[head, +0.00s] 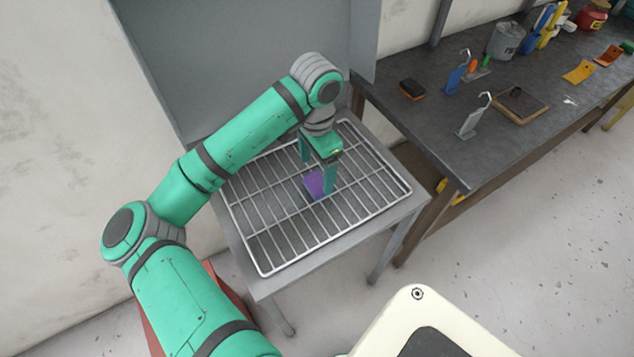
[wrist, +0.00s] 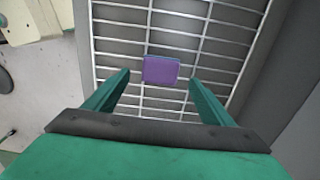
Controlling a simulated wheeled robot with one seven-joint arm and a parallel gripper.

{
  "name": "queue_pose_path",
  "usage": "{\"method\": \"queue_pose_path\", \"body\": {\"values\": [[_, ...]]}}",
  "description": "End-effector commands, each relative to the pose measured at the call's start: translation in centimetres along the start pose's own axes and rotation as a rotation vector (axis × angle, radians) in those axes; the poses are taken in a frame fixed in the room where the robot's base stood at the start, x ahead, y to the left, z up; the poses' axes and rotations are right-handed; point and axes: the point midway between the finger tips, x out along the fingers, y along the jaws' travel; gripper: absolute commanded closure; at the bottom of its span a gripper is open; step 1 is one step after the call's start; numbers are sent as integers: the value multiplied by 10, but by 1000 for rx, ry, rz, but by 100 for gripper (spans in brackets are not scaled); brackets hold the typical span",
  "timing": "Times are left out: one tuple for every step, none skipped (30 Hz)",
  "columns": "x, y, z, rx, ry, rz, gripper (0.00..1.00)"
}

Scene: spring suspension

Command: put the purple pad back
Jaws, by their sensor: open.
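The purple pad (head: 314,184) is a small flat block on the wire rack (head: 262,268) of a grey stand. In the wrist view the pad (wrist: 160,70) lies on the rack bars (wrist: 120,52), centred between the fingers and slightly beyond their tips. My gripper (head: 318,170) points down over the rack with its fingers on either side of the pad. It is open, and in the wrist view my gripper (wrist: 160,78) shows clear gaps on both sides of the pad. One finger partly hides the pad in the head view.
A dark workbench (head: 425,130) stands to the right with a black and orange block (head: 412,89), hooked metal plates (head: 474,117), a wood-framed dark tray (head: 520,104) and orange pieces (head: 579,72). A grey panel (head: 240,50) rises behind the rack. The rest of the rack is bare.

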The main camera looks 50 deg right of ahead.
Motion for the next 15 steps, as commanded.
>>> {"method": "queue_pose_path", "body": {"values": [[2, 0, 0, 0, 0, 0, 23], [5, 0, 0, 0, 0, 1, 23], [8, 0, 0, 0, -1, 1, 23], [12, 0, 0, 0, -2, 2, 23], [16, 0, 0, 0, -2, 2, 23], [22, 0, 0, 0, -1, 2, 23], [27, 0, 0, 0, -2, 2, 23], [31, 0, 0, 0, -2, 1, 23], [37, 0, -1, 0, -1, 2, 23], [40, 0, 0, -1, -1, 2, 23], [44, 0, 0, -1, -1, 3, 23], [47, 0, 0, -1, -1, 3, 23], [50, 0, 0, -1, -1, 2, 23], [51, 0, 0, -1, 0, 2, 23], [52, 0, 0, -1, 0, 1, 23]]}}
